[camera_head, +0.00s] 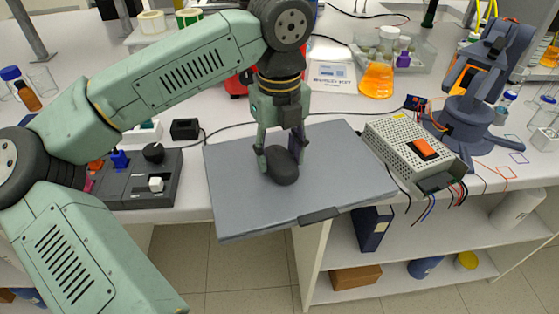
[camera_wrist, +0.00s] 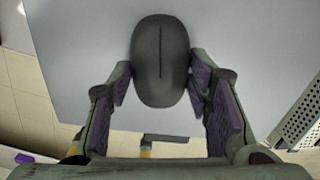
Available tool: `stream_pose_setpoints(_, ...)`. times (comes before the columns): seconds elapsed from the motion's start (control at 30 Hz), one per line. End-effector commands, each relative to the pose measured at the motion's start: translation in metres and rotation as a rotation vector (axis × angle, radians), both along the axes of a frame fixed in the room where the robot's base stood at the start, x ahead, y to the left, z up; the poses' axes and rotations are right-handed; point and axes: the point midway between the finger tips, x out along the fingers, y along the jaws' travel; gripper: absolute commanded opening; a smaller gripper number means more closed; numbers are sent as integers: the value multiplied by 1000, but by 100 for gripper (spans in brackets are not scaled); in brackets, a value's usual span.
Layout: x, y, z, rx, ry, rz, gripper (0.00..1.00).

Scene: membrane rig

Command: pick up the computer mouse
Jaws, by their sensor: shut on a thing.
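The computer mouse (camera_head: 283,168) is dark grey and oval, on or just above the grey board (camera_head: 230,200) on the bench. My gripper (camera_head: 279,155) reaches down over it with a finger on each side. In the wrist view the mouse (camera_wrist: 161,60) shows its long centre groove, and the purple pads of my gripper (camera_wrist: 162,88) are at its left and right sides. My gripper is shut on the mouse. I cannot tell whether the mouse is clear of the board.
A perforated metal power supply (camera_head: 405,150) with loose wires stands right of the board. A dark control box (camera_head: 150,180) is on the left. An orange flask (camera_head: 377,80) and a clear tray stand behind. The board overhangs the bench's front edge, above open shelves.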

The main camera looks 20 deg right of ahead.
Motion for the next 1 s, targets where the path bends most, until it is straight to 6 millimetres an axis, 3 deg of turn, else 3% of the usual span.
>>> stream_pose_setpoints(0.3,0,0,0,0,0,0,16)
stream_pose_setpoints(0.67,0,0,7,1,-3,1,16)
stream_pose_setpoints(0.87,1,-1,36,-1,-5,3,16)
stream_pose_setpoints(1.0,1,-1,75,0,-6,4,16)
